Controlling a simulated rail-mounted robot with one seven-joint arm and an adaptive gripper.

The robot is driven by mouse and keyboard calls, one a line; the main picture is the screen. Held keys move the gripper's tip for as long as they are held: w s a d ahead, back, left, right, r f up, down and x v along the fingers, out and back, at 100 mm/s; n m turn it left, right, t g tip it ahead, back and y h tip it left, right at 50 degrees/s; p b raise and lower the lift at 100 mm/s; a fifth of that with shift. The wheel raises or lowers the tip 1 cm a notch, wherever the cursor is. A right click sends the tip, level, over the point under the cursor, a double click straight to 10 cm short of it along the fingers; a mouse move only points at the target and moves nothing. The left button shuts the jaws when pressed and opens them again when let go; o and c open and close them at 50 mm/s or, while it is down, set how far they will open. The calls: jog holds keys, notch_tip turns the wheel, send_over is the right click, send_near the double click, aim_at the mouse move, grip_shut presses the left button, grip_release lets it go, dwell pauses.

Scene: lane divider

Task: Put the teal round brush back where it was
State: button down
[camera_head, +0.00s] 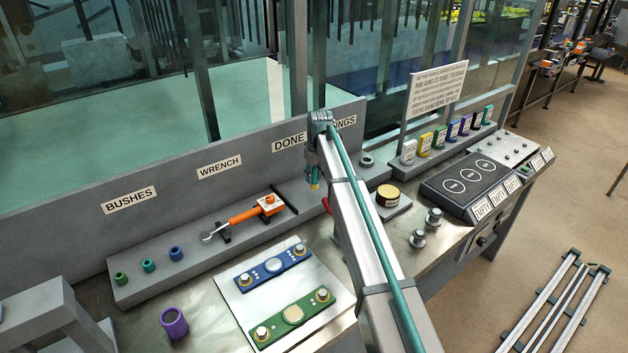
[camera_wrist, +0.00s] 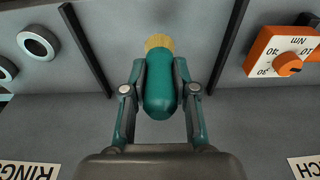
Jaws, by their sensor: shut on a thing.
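The teal round brush has a rounded teal handle (camera_wrist: 160,90) and pale yellow bristles (camera_wrist: 158,42). In the wrist view my gripper (camera_wrist: 160,72) is shut on the handle, one finger on each side. The brush is over the grey shelf section between two dark dividers (camera_wrist: 86,50) (camera_wrist: 230,45). In the head view the brush (camera_head: 314,176) hangs bristles down below my gripper (camera_head: 314,165), near the DONE label (camera_head: 289,142). I cannot tell whether the bristles touch the shelf.
An orange torque wrench (camera_head: 250,213) lies on the shelf left of this section, beyond a divider. Rings (camera_wrist: 38,43) are on the other side in the wrist view. A tin (camera_head: 388,195) and several coloured bottles (camera_head: 425,143) stand to the right. Bushes (camera_head: 148,266) stand at the left.

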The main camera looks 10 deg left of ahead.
aim_at(314, 183)
jog(key=shift+w+f, duration=0.25)
jog(key=shift+w, duration=0.05)
jog(key=shift+w+f+p, duration=0.2)
jog(key=shift+f+p, duration=0.45)
jog(key=shift+f, duration=1.2)
jog(key=shift+f, duration=0.15)
jog(key=c, duration=0.9)
grip_release()
jog(key=r+b, duration=0.1)
jog(key=r, duration=0.3)
jog(key=s+d+r+b, duration=0.1)
jog(key=r, duration=0.3)
jog(key=r+b, duration=0.1)
jog(key=r, duration=0.3)
jog(key=shift+s+d+r, duration=0.1)
jog(key=shift+s+d, duration=0.05)
